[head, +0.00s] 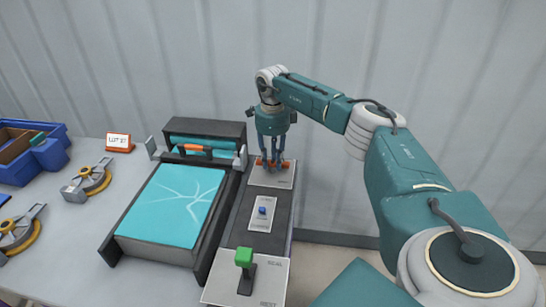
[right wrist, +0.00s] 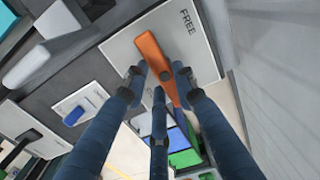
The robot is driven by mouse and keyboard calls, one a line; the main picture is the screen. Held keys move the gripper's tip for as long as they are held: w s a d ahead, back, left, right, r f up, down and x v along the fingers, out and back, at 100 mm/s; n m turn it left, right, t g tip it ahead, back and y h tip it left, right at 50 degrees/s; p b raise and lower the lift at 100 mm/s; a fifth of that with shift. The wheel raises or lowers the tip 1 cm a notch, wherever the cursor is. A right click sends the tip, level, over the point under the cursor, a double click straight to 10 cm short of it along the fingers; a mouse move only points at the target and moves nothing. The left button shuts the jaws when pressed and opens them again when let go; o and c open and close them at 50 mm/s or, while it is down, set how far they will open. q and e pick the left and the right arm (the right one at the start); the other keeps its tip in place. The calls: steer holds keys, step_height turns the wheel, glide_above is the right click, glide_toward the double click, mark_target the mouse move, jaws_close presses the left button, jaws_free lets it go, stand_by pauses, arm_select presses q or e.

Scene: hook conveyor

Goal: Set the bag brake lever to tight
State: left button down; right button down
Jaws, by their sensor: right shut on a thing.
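The bag brake lever is an orange bar (right wrist: 150,50) on a pale plate (right wrist: 197,52) marked FREE in the right wrist view. In the head view its plate (head: 268,180) lies at the far end of the dark panel, with orange lever ends (head: 261,163) showing beside my fingers. My right gripper (head: 271,160) comes down from above and is shut on the lever; its three fingers close around the bar in the right wrist view (right wrist: 160,88). My left gripper is not in view.
A green-handled lever (head: 244,257) stands on the near plate marked SEAL and REST. A small blue switch (head: 262,210) sits between the plates. A machine with a turquoise bed (head: 175,200) is at left.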

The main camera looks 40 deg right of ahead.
mark_target(273, 163)
steer(key=c, duration=1.4)
jaws_free()
step_height(273, 163, up, 12)
steer(key=shift+r, duration=0.1)
